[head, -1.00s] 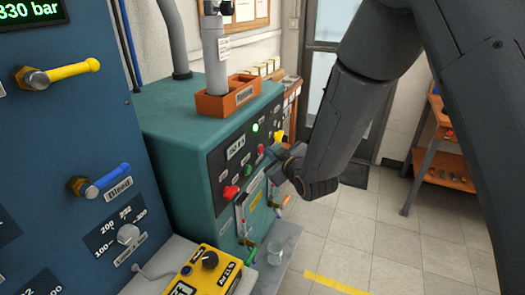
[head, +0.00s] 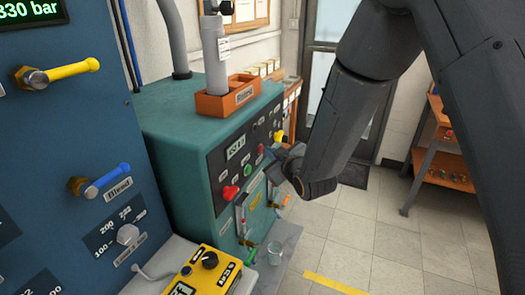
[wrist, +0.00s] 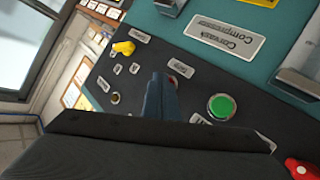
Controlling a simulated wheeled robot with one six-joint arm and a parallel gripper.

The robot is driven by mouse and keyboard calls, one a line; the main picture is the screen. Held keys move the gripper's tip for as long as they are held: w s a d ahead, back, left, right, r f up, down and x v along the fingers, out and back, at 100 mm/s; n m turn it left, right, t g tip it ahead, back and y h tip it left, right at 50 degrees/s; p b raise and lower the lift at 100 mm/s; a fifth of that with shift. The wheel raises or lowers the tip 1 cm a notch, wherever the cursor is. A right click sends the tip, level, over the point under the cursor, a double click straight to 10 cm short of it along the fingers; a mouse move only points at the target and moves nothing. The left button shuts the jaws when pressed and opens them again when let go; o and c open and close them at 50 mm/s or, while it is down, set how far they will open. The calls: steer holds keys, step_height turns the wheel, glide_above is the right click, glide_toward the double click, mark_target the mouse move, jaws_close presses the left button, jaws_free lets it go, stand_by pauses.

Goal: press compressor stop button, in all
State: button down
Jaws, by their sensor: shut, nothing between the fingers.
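The teal compressor (head: 165,130) has a dark control panel (head: 218,163) on its front. The panel carries a green button (head: 247,172), which also shows in the wrist view (wrist: 222,106). A small red button (wrist: 172,82) peeks out beside my fingertips in the wrist view, mostly hidden by them. My gripper (head: 272,158) is shut and empty, with its tips at the panel over this red button. It also shows in the wrist view (wrist: 160,88). I cannot tell whether the tips touch the button.
A red knob (head: 230,192) and a yellow knob (head: 279,136) stick out of the same panel. A blue panel (head: 60,140) with lever handles stands at left.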

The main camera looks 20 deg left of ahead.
steer(key=shift+s+d, duration=0.1)
steer(key=shift+d, duration=0.6)
steer(key=shift+d, duration=0.1)
steer(key=shift+s+d, duration=0.2)
steer(key=shift+d, duration=2.25)
